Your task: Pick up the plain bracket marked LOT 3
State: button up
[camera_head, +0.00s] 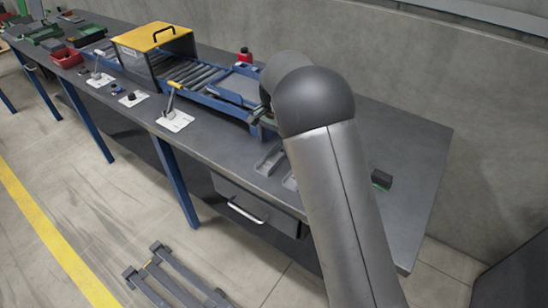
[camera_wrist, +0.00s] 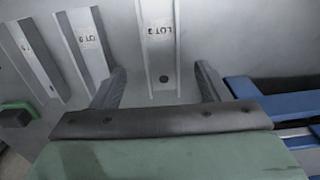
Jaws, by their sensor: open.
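The bracket marked LOT 3 (camera_wrist: 157,62) is a plain grey metal channel with a pale label and a dark hole near its end. It lies on the grey bench in the wrist view, and its top end runs out of the picture. My gripper (camera_wrist: 161,70) is open, with one finger to each side of this bracket's near end and a gap on both sides. Whether the fingers are level with it or above it, I cannot tell. In the head view, grey brackets (camera_head: 269,161) lie beside my arm, their labels unreadable; my arm hides the gripper's fingers.
A second labelled bracket (camera_wrist: 83,45) and a third (camera_wrist: 33,58) lie left of it. A green and black block (camera_wrist: 15,116) is at the left edge. A blue conveyor frame (camera_wrist: 262,90) stands close on the right. The bench's right end (camera_head: 415,160) is mostly clear.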

aim_at(274, 160)
jog(key=shift+w+f+p, duration=0.1)
jog(key=shift+f+p, duration=0.55)
jog(key=shift+f, duration=2.1)
jog(key=c, duration=1.1)
